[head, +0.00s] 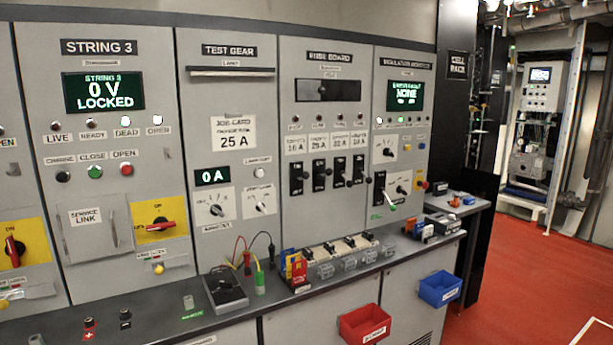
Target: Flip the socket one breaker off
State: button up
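No breaker label reading socket one is legible. The fuse board panel (329,85) carries a row of black switch-like units (337,168) under current labels, in the middle right of the head view. Their positions, on or off, are too small to tell. A row of small units with dark and pale parts (342,245) sits on the bench below. Their labels are unreadable, so I cannot tell which unit is the socket one breaker. My gripper is not in view.
The grey bench (160,326) runs along the cabinets. It holds a meter (226,291) with leads and several tags. A red bin (364,325) and a blue bin (440,289) hang at its front. The red floor (510,290) is open at right. The String 3 panel (102,91) reads 0 V LOCKED.

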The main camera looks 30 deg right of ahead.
aim_at(305, 175)
jog(key=i+l, duration=0.4)
jog(key=l, duration=0.15)
jog(key=i+l, duration=0.8)
jog(key=l, duration=0.25)
jog(key=i+l, duration=0.4)
jog(key=l, duration=0.15)
